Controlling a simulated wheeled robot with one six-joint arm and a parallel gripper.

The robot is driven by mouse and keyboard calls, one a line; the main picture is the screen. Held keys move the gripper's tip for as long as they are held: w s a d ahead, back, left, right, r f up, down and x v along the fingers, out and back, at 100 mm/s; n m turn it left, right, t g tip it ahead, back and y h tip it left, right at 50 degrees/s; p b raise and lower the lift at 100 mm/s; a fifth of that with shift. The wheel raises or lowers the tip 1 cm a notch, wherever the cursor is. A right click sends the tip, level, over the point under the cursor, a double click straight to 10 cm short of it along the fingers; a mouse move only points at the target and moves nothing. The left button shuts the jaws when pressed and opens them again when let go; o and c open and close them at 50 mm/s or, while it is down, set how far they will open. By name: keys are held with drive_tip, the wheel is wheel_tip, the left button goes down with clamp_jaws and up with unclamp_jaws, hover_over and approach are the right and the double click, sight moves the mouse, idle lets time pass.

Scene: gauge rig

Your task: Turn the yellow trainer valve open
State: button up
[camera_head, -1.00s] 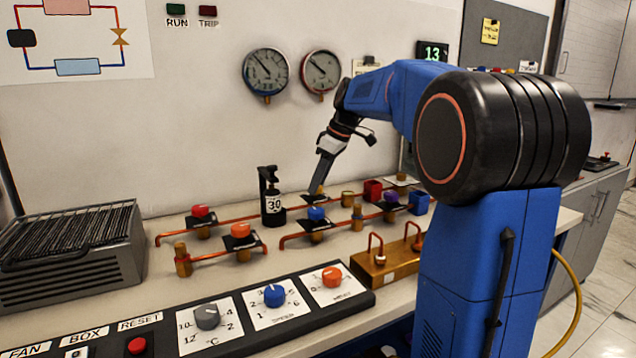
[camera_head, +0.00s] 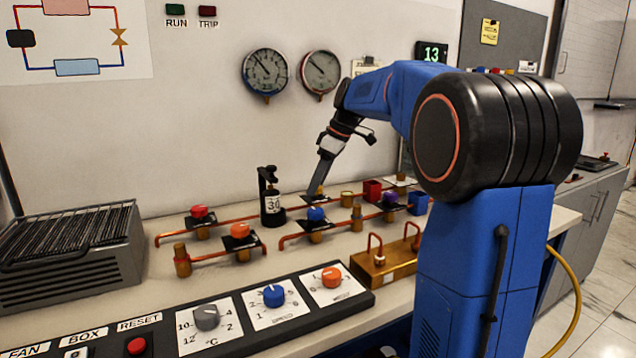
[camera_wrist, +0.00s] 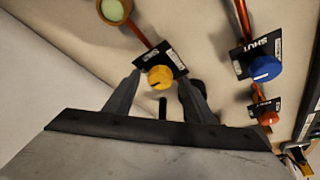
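The yellow valve knob (camera_wrist: 160,77) sits on a black label plate on a copper pipe. In the wrist view it lies between the tips of my gripper's two fingers (camera_wrist: 158,80), with a small gap seen on each side. My gripper is open and points down at the knob. In the head view my gripper (camera_head: 319,184) reaches down to the yellow knob (camera_head: 320,190), which is small and partly covered there. Whether a finger touches the knob cannot be told.
A blue valve knob (camera_head: 316,214) stands just in front, also in the wrist view (camera_wrist: 265,68). Red (camera_head: 199,211) and orange (camera_head: 240,230) knobs are to the left. A black bottle-like item marked 30 (camera_head: 271,200) stands left of my gripper.

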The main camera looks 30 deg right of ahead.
drive_tip(key=v, duration=1.7)
drive_tip(key=shift+s+r, duration=0.15)
drive_tip(key=shift+s, duration=0.05)
drive_tip(key=shift+d, duration=0.1)
